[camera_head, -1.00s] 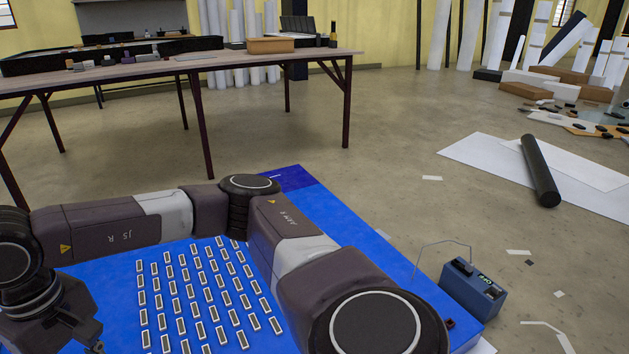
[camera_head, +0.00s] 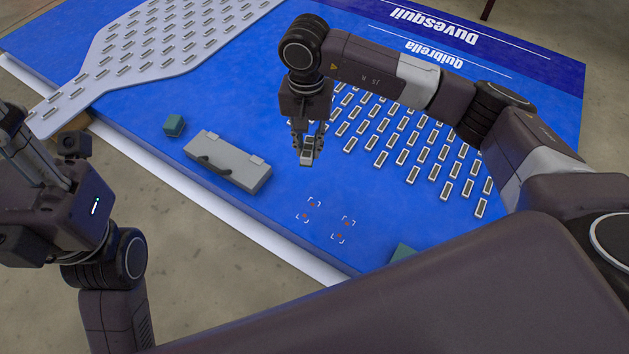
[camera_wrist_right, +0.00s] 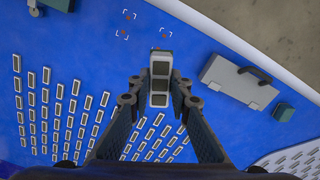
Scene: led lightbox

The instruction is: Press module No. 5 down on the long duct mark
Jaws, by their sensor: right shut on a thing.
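My right gripper (camera_head: 307,145) is shut on a small module (camera_head: 306,158), pale with several dark windows, held above the blue board (camera_head: 270,230). In the right wrist view the module (camera_wrist_right: 160,80) sits between the two fingertips (camera_wrist_right: 160,98). White corner-bracket marks with orange dots (camera_head: 313,206) lie on the bare blue below the module; a second pair (camera_head: 342,228) is to the right. They also show in the wrist view (camera_wrist_right: 124,33). Which is the long duct mark, and the module's number, cannot be read. My left gripper (camera_head: 30,150) is at the left edge, its fingertips unclear.
Rows of modules (camera_head: 400,150) are fixed on the board to the right. A grey case (camera_head: 228,163) with a dark handle and a teal block (camera_head: 174,125) lie left. A grey panel of modules (camera_head: 160,50) is behind. Another teal block (camera_head: 402,252) is near the front edge.

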